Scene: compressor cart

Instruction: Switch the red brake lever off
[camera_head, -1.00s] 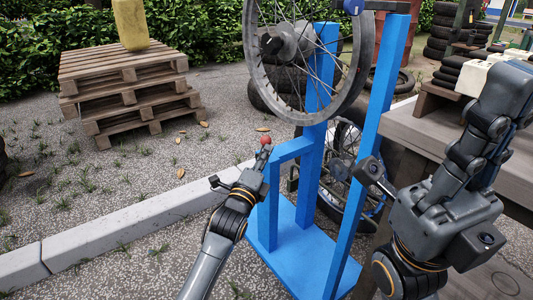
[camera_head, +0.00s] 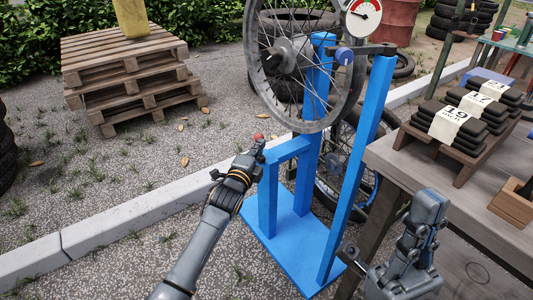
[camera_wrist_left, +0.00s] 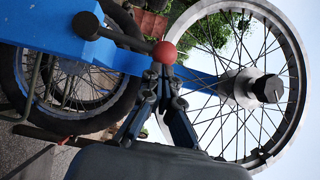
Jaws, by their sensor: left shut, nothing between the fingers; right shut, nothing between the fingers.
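The brake lever is a dark rod (camera_wrist_left: 120,38) ending in a red ball knob (camera_wrist_left: 164,53), in the left wrist view. The knob also shows in the head view (camera_head: 258,136), by the short arm of a blue wheel stand (camera_head: 288,150). My left gripper (camera_head: 260,147) is shut and empty, its fingertips right at the knob. In the left wrist view the fingertips (camera_wrist_left: 160,72) lie just below the knob; I cannot tell whether they touch it. My right gripper (camera_head: 433,198) is shut and empty at the lower right, away from the lever.
A spoked wheel (camera_head: 345,85) hangs on the stand, with a round gauge (camera_head: 363,16) above. A wooden table (camera_head: 400,165) at right carries black packs (camera_head: 445,135). Pallets (camera_head: 125,75) stand at back left. A concrete kerb (camera_head: 125,225) crosses the paving; ground left of the stand is clear.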

